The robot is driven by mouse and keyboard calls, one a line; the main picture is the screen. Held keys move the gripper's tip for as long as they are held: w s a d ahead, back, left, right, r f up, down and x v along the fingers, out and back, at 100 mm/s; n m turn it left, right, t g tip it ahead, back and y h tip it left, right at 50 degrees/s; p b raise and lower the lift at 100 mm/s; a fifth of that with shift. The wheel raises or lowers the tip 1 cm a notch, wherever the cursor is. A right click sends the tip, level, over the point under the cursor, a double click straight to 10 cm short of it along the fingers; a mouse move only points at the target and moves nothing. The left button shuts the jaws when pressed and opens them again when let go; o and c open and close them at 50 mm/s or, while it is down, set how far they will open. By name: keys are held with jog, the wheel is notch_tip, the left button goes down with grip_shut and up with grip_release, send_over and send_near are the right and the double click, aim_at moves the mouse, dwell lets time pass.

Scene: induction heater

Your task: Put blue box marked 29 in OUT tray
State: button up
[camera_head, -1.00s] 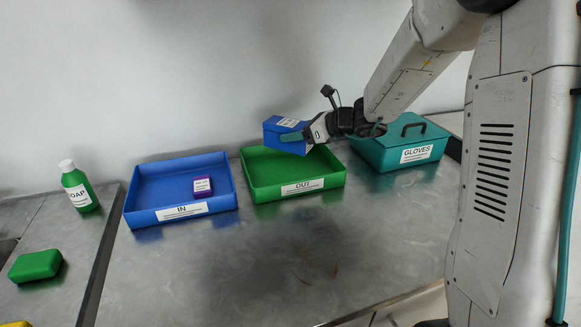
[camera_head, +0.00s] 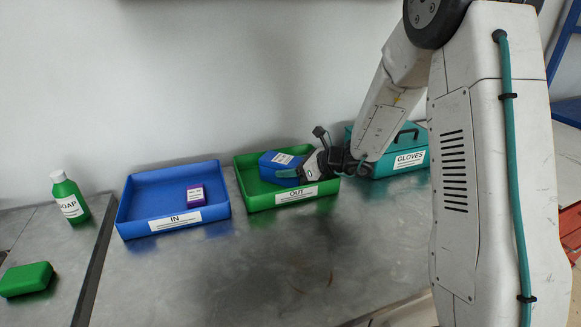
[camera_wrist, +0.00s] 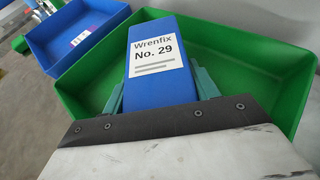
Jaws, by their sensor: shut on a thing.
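The blue box (camera_head: 277,165) has a white label, and in the wrist view the box (camera_wrist: 152,82) reads "Wrenfix No. 29". My gripper (camera_wrist: 158,92) is shut on it, with a teal finger on each side. In the head view my gripper (camera_head: 292,172) reaches in from the right over the green OUT tray (camera_head: 262,203). The box is within the tray's outline, low down between its walls. I cannot tell whether it touches the tray floor. The OUT tray's wall (camera_wrist: 80,112) surrounds the box in the wrist view.
The blue IN tray (camera_head: 140,224) stands left of the OUT tray and holds a purple box (camera_head: 195,196). The teal GLOVES box (camera_head: 385,165) is close on the right. A soap bottle (camera_head: 68,198) and a green block (camera_head: 27,279) are at far left. The front counter is clear.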

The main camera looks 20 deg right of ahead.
jog(key=o, duration=1.3)
jog(key=shift+s+d+r, duration=0.15)
jog(key=shift+d+r, duration=0.05)
jog(key=v, duration=1.1)
jog(key=s+a+r+n+g, duration=0.4)
jog(key=s+a+n, duration=0.2)
jog(key=s+n, duration=0.15)
jog(key=s+a+r+n+g, duration=0.35)
jog(key=s+a+n, duration=0.25)
jog(key=s, duration=0.3)
jog(key=s+d+r+n+h, duration=0.1)
jog(key=s+d+n+h, duration=0.2)
jog(key=s+n, duration=0.3)
jog(key=s+d+r+n+h, duration=0.1)
jog(key=s+d+n+h, duration=0.2)
jog(key=s+n+h, duration=0.3)
jog(key=s+n, duration=0.1)
jog(key=s, duration=0.4)
jog(key=shift+g+h, duration=0.3)
jog(key=shift+g, duration=0.05)
